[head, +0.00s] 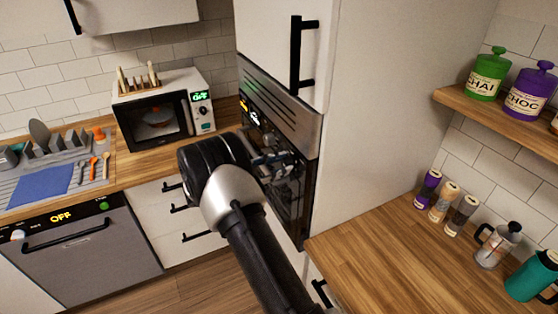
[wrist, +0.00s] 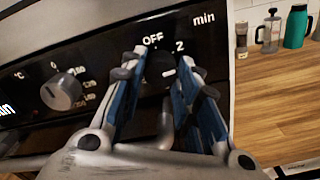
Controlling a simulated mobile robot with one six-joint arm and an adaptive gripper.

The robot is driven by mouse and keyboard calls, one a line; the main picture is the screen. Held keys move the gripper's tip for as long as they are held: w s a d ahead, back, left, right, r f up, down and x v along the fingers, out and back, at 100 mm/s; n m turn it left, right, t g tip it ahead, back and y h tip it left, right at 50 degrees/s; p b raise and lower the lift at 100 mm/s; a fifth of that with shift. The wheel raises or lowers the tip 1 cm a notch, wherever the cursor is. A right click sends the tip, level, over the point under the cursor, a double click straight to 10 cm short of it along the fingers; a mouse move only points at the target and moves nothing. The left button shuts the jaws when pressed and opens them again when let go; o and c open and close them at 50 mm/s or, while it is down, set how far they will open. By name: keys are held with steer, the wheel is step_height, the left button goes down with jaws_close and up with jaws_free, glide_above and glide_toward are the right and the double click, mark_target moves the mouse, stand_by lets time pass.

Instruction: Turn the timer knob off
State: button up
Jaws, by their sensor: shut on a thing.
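The timer knob (wrist: 160,73) sits on the dark control panel of the built-in oven, under the printed words "OFF", "2" and "min" in the wrist view. My gripper (wrist: 163,60) has its two blue-padded fingers on either side of the knob and is shut on it. The fingers hide most of the knob, so I cannot tell its exact setting. In the head view my gripper (head: 272,155) is at the oven (head: 285,190) front, and my arm hides part of the oven.
A second knob (wrist: 62,90), marked °C, is left of the timer knob. The oven handle (wrist: 40,160) runs below the panel. A tall cabinet side (head: 375,110) stands right of the oven. A microwave (head: 155,118) is on the left counter. The right counter (head: 400,255) is clear in front.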

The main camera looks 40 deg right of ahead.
steer(key=n+p, duration=0.2)
steer(key=n, duration=0.2)
steer(key=shift+n, duration=0.3)
steer(key=n+p, duration=0.1)
steer(key=n, duration=0.2)
steer(key=shift+s+n+p, duration=0.1)
steer(key=shift+n+p, duration=0.25)
steer(key=shift+n, duration=0.05)
steer(key=n+p, duration=0.1)
steer(key=n, duration=0.3)
steer(key=shift+n+p, duration=0.8)
steer(key=shift+n, duration=1.4)
steer(key=o, duration=1.1)
steer(key=shift+c, duration=0.2)
steer(key=shift+a, duration=0.1)
steer(key=v, duration=1.2)
